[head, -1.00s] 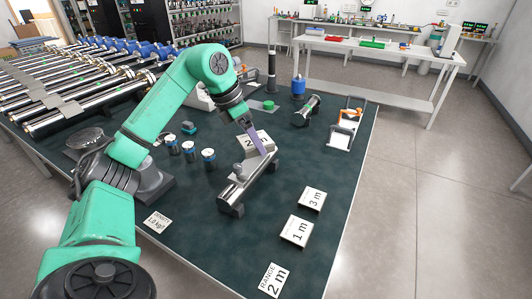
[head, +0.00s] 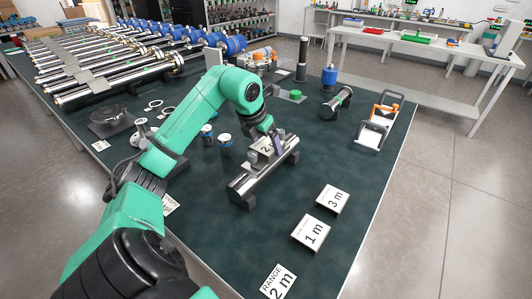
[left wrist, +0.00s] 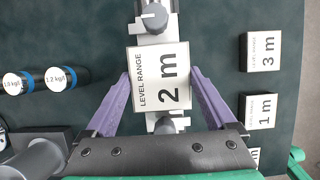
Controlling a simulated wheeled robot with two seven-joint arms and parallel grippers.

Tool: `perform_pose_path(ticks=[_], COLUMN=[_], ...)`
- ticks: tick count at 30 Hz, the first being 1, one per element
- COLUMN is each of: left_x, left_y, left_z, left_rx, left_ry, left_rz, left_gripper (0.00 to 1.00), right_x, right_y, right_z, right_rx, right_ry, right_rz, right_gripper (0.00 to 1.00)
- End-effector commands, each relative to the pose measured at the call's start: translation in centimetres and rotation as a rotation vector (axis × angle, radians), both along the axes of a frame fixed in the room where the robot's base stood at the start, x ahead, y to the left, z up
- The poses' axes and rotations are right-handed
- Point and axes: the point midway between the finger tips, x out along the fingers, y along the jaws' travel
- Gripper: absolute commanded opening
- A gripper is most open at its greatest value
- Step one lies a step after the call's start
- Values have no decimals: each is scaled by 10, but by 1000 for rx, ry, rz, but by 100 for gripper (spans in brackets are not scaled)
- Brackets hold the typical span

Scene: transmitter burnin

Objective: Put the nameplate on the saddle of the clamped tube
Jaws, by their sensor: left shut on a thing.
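The nameplate (left wrist: 148,92), white and marked "LEVEL RANGE 2 m", is between the purple fingers of my left gripper (left wrist: 160,78) in the left wrist view. In the head view my left gripper (head: 271,141) holds the nameplate (head: 265,150) over the middle of the clamped tube (head: 246,184). The silver tube lies on dark supports and also shows behind the plate in the left wrist view (left wrist: 152,20). The plate hides the saddle, and I cannot tell whether it touches it. My right gripper is not in view.
Plates marked 1 m (head: 311,232) and 3 m (head: 332,199) lie right of the tube, with a "RANGE 2 m" card (head: 279,282) near the front edge. Blue-banded weights (head: 225,140) stand left. An orange-and-white frame (head: 376,126) stands at the right edge.

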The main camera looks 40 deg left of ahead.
Motion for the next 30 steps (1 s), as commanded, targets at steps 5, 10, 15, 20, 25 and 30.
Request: perform_pose_path(ticks=[5, 10, 15, 20, 25, 30], left_x=[0, 0, 0, 0, -3, -18], left_y=[-1, 0, 0, 0, 0, -1], left_z=[-28, -28, -30, -30, -19, 19], left_rx=[-1, 0, -1, -1, 0, 5], left_ry=[2, 1, 2, 2, -1, -2], left_rz=[0, -1, -1, -1, -1, 0], left_gripper=[25, 25, 100, 100, 100, 100], right_x=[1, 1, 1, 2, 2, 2], right_y=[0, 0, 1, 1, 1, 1], right_z=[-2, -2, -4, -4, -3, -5], right_rx=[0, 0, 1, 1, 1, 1], right_ry=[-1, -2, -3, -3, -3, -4], right_rz=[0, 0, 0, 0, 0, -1], right_gripper=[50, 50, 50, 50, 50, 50])
